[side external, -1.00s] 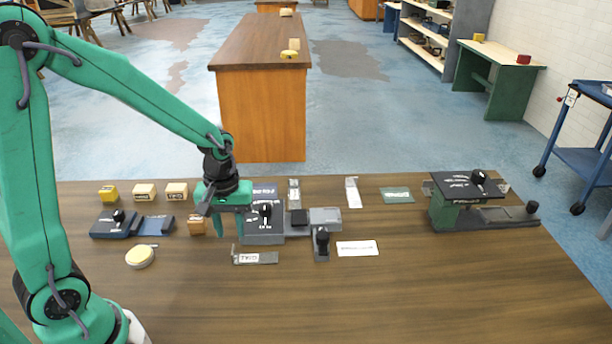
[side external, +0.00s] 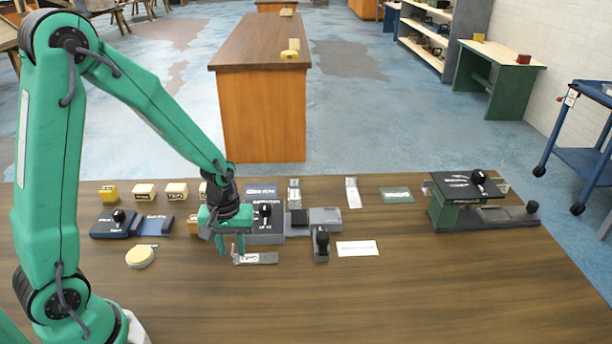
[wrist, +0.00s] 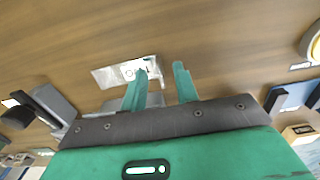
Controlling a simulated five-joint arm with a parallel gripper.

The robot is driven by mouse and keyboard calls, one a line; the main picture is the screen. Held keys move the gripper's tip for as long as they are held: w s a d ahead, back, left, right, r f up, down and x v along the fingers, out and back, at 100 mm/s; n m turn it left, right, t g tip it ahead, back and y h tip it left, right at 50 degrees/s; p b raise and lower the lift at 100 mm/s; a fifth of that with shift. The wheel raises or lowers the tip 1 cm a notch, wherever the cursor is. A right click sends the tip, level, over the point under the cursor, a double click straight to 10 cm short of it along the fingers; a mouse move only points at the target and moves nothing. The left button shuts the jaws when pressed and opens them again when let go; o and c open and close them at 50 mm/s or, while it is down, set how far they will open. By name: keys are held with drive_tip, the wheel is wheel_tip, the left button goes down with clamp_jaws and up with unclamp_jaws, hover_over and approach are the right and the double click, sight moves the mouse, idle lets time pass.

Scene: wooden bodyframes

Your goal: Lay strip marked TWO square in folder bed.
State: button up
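A grey metal strip (side external: 262,258) with a white label lies flat on the wooden table, near the front middle. Its label is too blurred to read surely; the strip also shows in the wrist view (wrist: 112,75). My gripper (side external: 231,248) is low over the strip's left end in the side view. In the wrist view, my gripper (wrist: 161,66) is open, one finger overlapping the strip's labelled end and the other beside it over bare table. Nothing is held. A grey fixture (side external: 265,236) with black knobs stands just behind the strip; I cannot tell surely whether it holds the folder bed.
Two more strips (side external: 294,191) (side external: 353,193) and a green plate (side external: 397,195) lie farther back. A white card (side external: 357,248) lies right of the fixture's black-knobbed lever (side external: 321,246). A green and black device (side external: 455,212) stands at right. A round yellow-topped disc (side external: 140,257) is at left. The front table is clear.

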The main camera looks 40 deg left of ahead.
drive_tip(key=shift+f, duration=0.75)
clamp_jaws()
